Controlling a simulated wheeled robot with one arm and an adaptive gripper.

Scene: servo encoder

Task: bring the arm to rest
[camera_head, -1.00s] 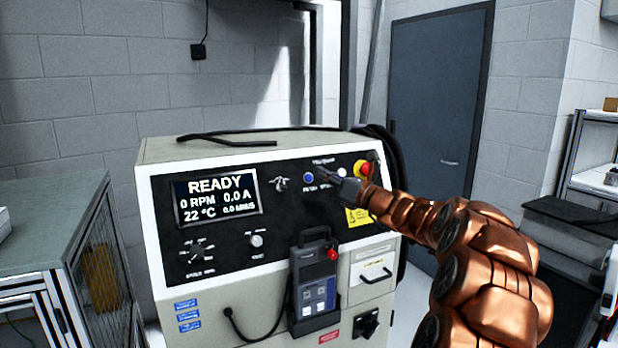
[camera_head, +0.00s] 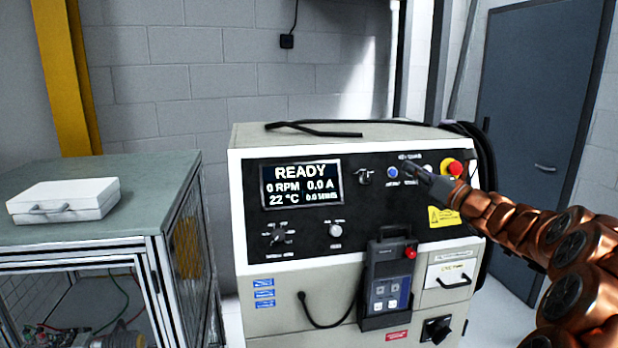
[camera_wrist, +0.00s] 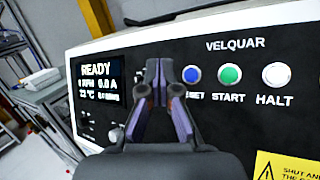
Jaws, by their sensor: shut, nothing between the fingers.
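My copper-coloured arm (camera_head: 510,222) reaches in from the right in the head view. My gripper (camera_head: 415,172) is in front of the upper right part of the control cabinet's black panel (camera_head: 340,180). In the wrist view my gripper (camera_wrist: 160,70) is shut and empty, its tips beside the blue RESET button (camera_wrist: 192,74). The label of that button is partly hidden. A green START button (camera_wrist: 229,74) and a white HALT button (camera_wrist: 277,75) sit to its right. The display (camera_head: 302,184) reads READY, 0 RPM, 0.0 A, 22 °C. I cannot tell whether the tips touch the panel.
A red and yellow emergency stop (camera_head: 452,169) is close to my arm. A handheld pendant (camera_head: 389,280) hangs on the cabinet front. A bench with a white case (camera_head: 64,200) stands at the left. A dark door (camera_head: 540,130) is behind at the right.

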